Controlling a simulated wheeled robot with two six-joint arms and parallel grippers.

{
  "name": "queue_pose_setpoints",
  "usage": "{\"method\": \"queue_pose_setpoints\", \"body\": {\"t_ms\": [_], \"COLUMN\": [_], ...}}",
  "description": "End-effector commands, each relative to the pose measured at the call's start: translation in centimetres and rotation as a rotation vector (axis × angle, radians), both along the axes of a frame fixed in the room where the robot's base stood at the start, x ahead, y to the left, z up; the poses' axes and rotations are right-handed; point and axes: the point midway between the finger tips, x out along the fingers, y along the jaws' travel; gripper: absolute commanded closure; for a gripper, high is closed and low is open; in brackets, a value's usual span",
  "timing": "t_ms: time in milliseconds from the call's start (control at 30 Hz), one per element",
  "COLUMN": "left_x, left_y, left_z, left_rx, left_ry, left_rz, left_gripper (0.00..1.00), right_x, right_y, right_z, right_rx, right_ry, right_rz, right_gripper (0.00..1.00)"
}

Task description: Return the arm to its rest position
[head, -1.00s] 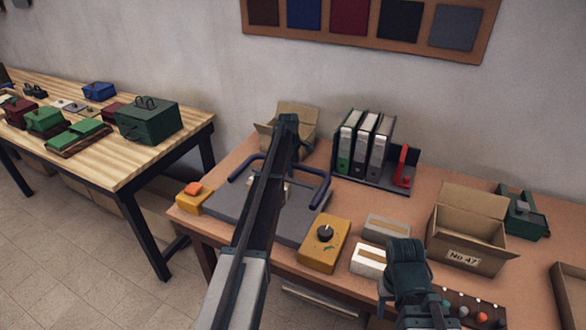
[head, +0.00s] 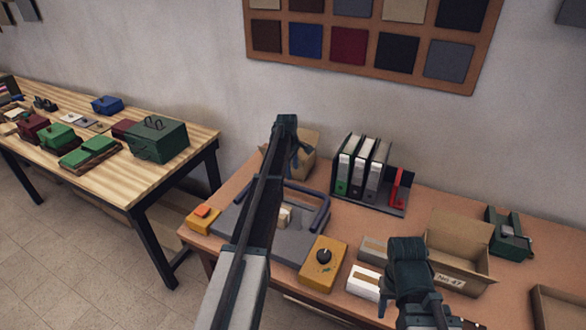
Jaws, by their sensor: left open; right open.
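My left arm reaches up across the middle of the head view. My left gripper (head: 298,156) is dark, partly hidden behind the arm's top end, and open. It appears over the back of the right bench, in front of an open cardboard box (head: 307,160). My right arm is folded at the lower right. My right gripper (head: 384,296) is mostly hidden beneath the folded arm and is open, near the white box. I see nothing held in either gripper.
The bench (head: 350,220) holds a grey plate with blue handles (head: 318,205), a yellow dial box (head: 324,262), an orange-topped box (head: 203,216), binders (head: 362,165), a white box (head: 364,281), an open carton (head: 455,262) and a green device (head: 509,235). A wooden table (head: 140,180) stands left.

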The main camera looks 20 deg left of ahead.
Motion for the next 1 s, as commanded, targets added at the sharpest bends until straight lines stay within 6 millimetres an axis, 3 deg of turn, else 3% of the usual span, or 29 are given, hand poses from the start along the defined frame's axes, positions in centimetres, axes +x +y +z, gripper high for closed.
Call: {"method": "queue_pose_setpoints", "body": {"t_ms": [67,533,633,767,867,1000], "left_x": [-0.1,-0.1,-0.6,-3.3,-7.4,-14.3], "left_y": [0.0,0.0,-0.8,-5.2,-10.9,-18.6], "left_z": [0.7,0.6,0.6,0.5,0.4,0.3], "left_rx": [0.0,0.0,0.002,0.022,0.053,0.099], "left_ry": [0.0,0.0,0.003,0.021,0.046,0.088], "left_rz": [0.0,0.0,-0.019,-0.154,-0.351,-0.678], "left_gripper": [0.38,0.38,0.38,0.38,0.38,0.38], "right_x": [0.0,0.0,0.0,0.0,0.0,0.0], "right_y": [0.0,0.0,0.0,0.0,0.0,0.0], "right_z": [0.7,0.6,0.6,0.6,0.6,0.6], "right_rx": [0.0,0.0,0.0,0.0,0.0,0.0], "right_ry": [0.0,0.0,0.0,0.0,0.0,0.0], "right_rz": [0.0,0.0,0.0,0.0,0.0,0.0], "right_gripper": [0.5,0.5,0.5,0.5,0.5,0.5]}}
